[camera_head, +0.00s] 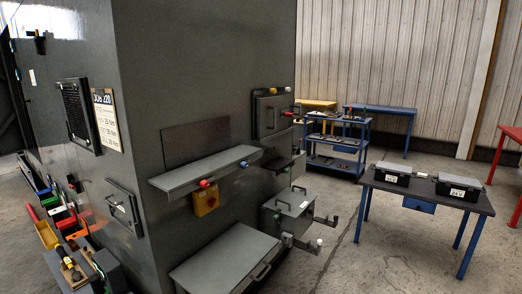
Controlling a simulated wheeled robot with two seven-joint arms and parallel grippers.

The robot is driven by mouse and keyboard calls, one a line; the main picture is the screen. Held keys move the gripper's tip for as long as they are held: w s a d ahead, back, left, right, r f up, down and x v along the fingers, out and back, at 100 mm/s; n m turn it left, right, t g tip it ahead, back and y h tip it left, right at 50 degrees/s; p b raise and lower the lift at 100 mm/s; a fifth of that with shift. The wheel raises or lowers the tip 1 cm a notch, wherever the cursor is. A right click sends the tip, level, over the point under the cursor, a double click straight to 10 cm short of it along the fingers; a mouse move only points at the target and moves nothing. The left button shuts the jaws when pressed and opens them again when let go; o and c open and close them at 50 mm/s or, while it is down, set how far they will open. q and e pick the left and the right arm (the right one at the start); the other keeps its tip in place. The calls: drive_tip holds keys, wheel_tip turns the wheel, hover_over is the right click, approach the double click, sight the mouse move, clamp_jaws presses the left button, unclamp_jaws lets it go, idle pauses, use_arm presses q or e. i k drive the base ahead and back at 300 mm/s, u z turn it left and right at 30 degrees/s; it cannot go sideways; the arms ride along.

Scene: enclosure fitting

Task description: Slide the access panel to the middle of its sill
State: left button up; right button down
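A large grey enclosure (205,60) fills the left and middle of the view. A long grey sill (205,172) juts from its front face, with a red knob (204,184) and a blue knob (244,164) along its front edge. A dark flat rectangle (195,140) shows on the wall just above the sill; I cannot tell whether it is a panel or a recess. A framed grey panel (270,114) stands up and to the right of the sill's right end. I cannot tell which one is the access panel. Neither gripper is in view.
A yellow box (206,200) with a red knob hangs under the sill. Grey boxes (228,262) (288,208) project below. Coloured bins (47,236) line the left side. A table (428,193) with two cases stands right, a blue cart (337,145) behind. Floor between is clear.

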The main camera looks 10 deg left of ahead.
sight(270, 121)
drive_tip(key=u, duration=0.6)
drive_tip(key=i, duration=1.25)
drive_tip(key=u, duration=0.65)
